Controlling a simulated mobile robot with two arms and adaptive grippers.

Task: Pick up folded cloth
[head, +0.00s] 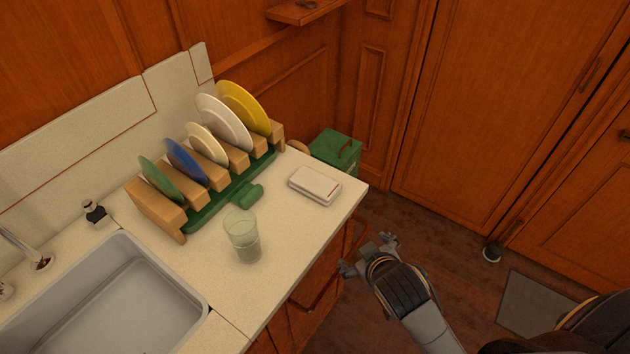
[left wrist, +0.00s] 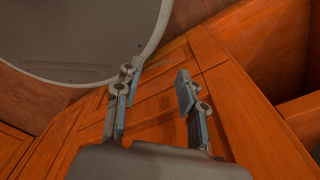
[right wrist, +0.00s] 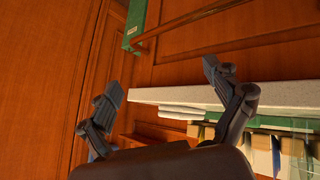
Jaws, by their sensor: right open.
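The folded cloth (head: 315,185) is a flat white bundle lying on the countertop near its right corner. It also shows in the right wrist view (right wrist: 180,113), partly hidden behind the counter edge. My right gripper (head: 367,254) is open and empty, off the counter's front edge, to the right of and nearer than the cloth, and apart from it. Its two spread fingers show in the right wrist view (right wrist: 160,84). My left gripper (left wrist: 156,82) is open and empty in the left wrist view, in front of wooden cabinet panels; it is out of the head view.
On the countertop (head: 290,235) stand a clear glass (head: 242,236) and a rack with several plates (head: 224,123), left of the cloth. A sink (head: 120,310) is at lower left. A green box (head: 336,150) stands beyond the counter's end. Floor right of the counter is mostly clear.

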